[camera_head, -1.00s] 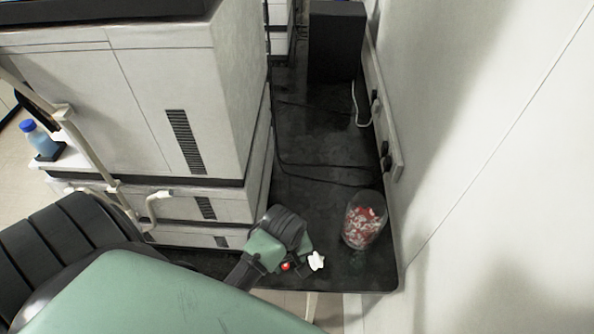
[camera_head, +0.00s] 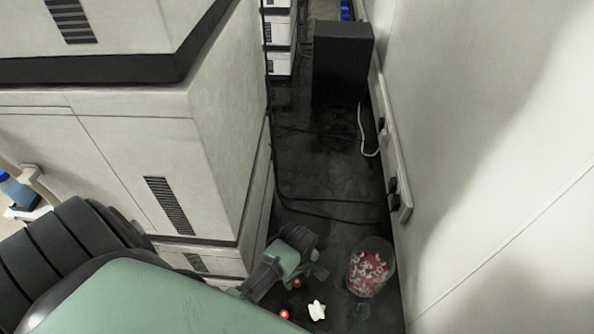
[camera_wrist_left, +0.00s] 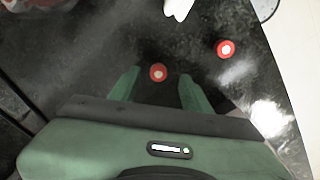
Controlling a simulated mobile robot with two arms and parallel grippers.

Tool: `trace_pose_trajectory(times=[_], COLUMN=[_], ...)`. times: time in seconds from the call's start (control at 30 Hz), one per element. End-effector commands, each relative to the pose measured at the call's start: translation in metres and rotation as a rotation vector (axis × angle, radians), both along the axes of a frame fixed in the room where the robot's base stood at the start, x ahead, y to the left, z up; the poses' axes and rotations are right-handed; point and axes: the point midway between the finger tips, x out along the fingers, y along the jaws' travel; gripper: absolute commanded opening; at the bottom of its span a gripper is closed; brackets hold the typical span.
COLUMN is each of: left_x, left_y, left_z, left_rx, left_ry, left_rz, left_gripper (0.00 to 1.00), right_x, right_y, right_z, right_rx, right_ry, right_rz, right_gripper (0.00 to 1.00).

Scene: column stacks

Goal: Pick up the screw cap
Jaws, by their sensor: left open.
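Two small round red caps with pale centres lie on the dark bench top. In the left wrist view one red cap (camera_wrist_left: 157,72) sits between the tips of my left gripper (camera_wrist_left: 158,84), with visible space on both sides. The other red cap (camera_wrist_left: 225,49) lies farther off to the right. In the head view the caps show as a red spot (camera_head: 297,283) beside my left gripper (camera_head: 306,272) and another (camera_head: 284,314) lower down. My left gripper is open and holds nothing. I cannot tell its exact height above the cap. My right gripper is not in view.
A white piece (camera_head: 317,310) lies close by. A clear jar (camera_head: 370,268) of red and white pieces stands right of my gripper. A grey cabinet (camera_head: 165,150) bounds the left, a wall (camera_head: 480,150) the right. Cables (camera_head: 330,215) cross the bench; a black box (camera_head: 342,65) stands behind.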

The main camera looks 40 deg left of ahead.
Motion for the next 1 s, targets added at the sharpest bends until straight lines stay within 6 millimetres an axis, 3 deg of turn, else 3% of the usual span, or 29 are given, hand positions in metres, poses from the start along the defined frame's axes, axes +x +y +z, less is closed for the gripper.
trace_pose_trajectory(times=[0.2, 0.5, 0.53, 0.7, 1.0], left_x=[0.0, 0.0, 0.0, 0.0, 0.0], left_y=[-0.001, -0.001, -0.001, 0.0, 0.0], left_z=[-0.025, -0.03, -0.03, -0.03, -0.03], left_rx=[-0.001, -0.001, -0.001, 0.0, 0.0], left_ry=[0.001, -0.001, -0.001, -0.001, -0.001], left_rz=[0.0, 0.0, 0.0, 0.0, 0.0], left_gripper=[0.47, 0.47, 0.45, 0.0, 0.0], right_x=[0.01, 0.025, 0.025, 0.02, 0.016], right_y=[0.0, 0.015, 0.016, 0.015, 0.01], right_z=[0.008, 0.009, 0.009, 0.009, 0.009], right_rx=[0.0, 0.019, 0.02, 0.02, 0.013], right_ry=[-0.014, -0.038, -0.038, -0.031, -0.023], right_rz=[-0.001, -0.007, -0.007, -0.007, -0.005], right_gripper=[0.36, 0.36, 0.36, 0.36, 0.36])
